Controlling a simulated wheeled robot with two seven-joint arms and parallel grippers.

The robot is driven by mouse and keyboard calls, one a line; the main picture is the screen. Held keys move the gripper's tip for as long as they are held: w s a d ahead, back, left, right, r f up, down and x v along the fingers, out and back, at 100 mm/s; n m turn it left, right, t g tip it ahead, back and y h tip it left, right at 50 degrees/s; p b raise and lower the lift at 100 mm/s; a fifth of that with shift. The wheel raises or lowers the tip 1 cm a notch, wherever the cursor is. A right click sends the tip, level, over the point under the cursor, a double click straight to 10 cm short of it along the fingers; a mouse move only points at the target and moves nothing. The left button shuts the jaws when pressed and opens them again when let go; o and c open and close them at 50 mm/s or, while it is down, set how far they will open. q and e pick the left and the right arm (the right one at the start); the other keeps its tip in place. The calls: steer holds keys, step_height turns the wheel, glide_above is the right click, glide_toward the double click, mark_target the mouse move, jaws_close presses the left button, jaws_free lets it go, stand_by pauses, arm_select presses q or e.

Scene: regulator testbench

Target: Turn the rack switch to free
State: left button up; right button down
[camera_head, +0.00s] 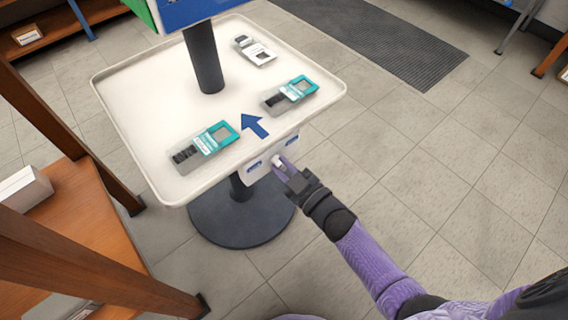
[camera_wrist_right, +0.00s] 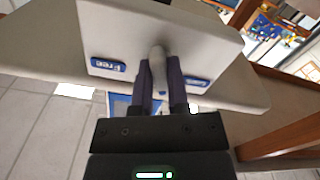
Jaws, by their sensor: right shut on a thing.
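The rack switch is a pale lever (camera_wrist_right: 157,62) on a white panel (camera_wrist_right: 205,38) at the front edge of the tray stand; the lever also shows in the head view (camera_head: 277,161). A blue label reading "Free" (camera_wrist_right: 108,65) is at the left of the panel in the wrist view. A second blue label (camera_wrist_right: 197,81), hard to read, is at the right. My right gripper (camera_wrist_right: 160,80) is shut on the lever, with a finger on each side; it also shows in the head view (camera_head: 284,168). My left gripper is not in view.
The white tray (camera_head: 130,105) holds several packaged devices, such as a teal one (camera_head: 207,146), and a blue arrow mark (camera_head: 254,126). A dark post (camera_head: 204,60) rises from it. Wooden shelving (camera_head: 85,210) stands at the left.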

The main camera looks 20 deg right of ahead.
steer(key=m+p, duration=0.1)
steer(key=m, duration=0.2)
steer(key=shift+m, duration=1.3)
steer(key=m, duration=0.5)
steer(key=shift+f+m+p, duration=0.1)
steer(key=shift+m+p, duration=0.25)
steer(key=shift+m, duration=0.75)
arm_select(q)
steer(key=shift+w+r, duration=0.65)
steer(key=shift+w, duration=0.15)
arm_select(e)
steer(key=shift+m, duration=0.5)
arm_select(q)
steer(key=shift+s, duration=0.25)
arm_select(e)
steer(key=c, duration=0.6)
jaws_free()
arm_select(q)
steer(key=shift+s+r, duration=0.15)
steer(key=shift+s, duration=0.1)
